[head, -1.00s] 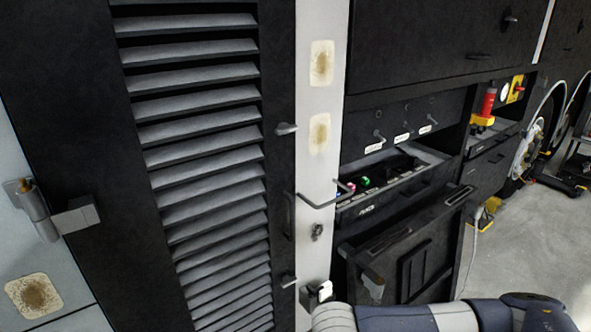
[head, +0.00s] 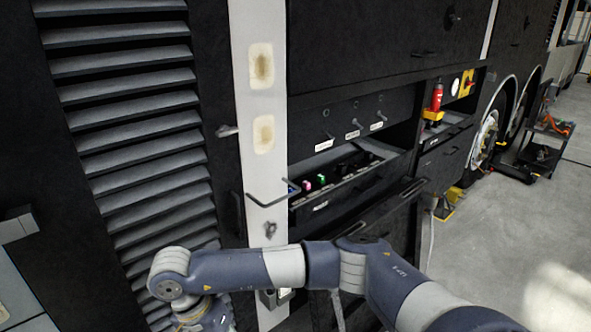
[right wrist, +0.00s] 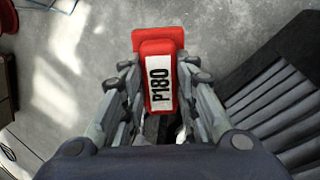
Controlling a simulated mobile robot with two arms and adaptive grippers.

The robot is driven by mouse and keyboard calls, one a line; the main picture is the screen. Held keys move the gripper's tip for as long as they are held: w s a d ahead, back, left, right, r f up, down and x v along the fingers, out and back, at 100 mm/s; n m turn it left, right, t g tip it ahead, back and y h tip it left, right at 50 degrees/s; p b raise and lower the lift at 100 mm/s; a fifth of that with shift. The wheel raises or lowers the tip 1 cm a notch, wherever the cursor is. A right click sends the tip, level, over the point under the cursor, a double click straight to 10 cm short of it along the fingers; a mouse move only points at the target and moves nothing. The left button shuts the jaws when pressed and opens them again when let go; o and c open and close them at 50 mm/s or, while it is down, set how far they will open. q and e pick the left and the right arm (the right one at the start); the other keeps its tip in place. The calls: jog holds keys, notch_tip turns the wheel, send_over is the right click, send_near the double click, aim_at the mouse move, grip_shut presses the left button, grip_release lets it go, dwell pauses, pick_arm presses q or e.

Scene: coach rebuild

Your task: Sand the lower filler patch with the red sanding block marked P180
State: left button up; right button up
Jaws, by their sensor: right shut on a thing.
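My right gripper (right wrist: 160,88) is shut on the red sanding block (right wrist: 157,40) in the right wrist view; its white label reads P180. The block is held over grey floor, touching no patch. In the head view my right arm crosses the bottom of the picture and its gripper is out of frame. The white pillar bears two tan filler patches, an upper one (head: 261,66) and a lower one (head: 263,134), both uncovered. The arm is below both. My left gripper is not in view.
A louvred black panel (head: 130,130) lies left of the pillar. A bent rod handle (head: 268,203) sticks out below the lower patch, and a latch (head: 227,131) sits beside it. An open drawer (head: 340,180) is right of the pillar. Open floor (head: 520,230) lies at right.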

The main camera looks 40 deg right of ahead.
jog(key=w+d+r+m+t+y+p, duration=0.1)
jog(key=w+d+r+m+t+y, duration=0.2)
jog(key=w+r+m+y, duration=0.85)
jog(key=w+d+r+m+t+y+p, duration=0.1)
jog(key=w+d+r+m+t+y, duration=0.4)
jog(key=m, duration=1.4)
jog(key=w+d+r+m+t+h+p, duration=0.1)
jog(key=w+d+r+m+t+h, duration=0.15)
jog(key=d+m+t+h, duration=0.7)
jog(key=w+d+r+m+t+h, duration=0.1)
jog(key=d+r+m+t+h, duration=0.25)
jog(key=d, duration=1.05)
jog(key=shift+m+g, duration=0.25)
jog(key=shift+g, duration=0.15)
jog(key=w, duration=0.1)
jog(key=w+b, duration=0.2)
jog(key=w, duration=0.1)
jog(key=shift+a+r, duration=0.25)
jog(key=shift+a, duration=0.15)
jog(key=shift+w+a+r, duration=0.1)
jog(key=shift+w, duration=0.5)
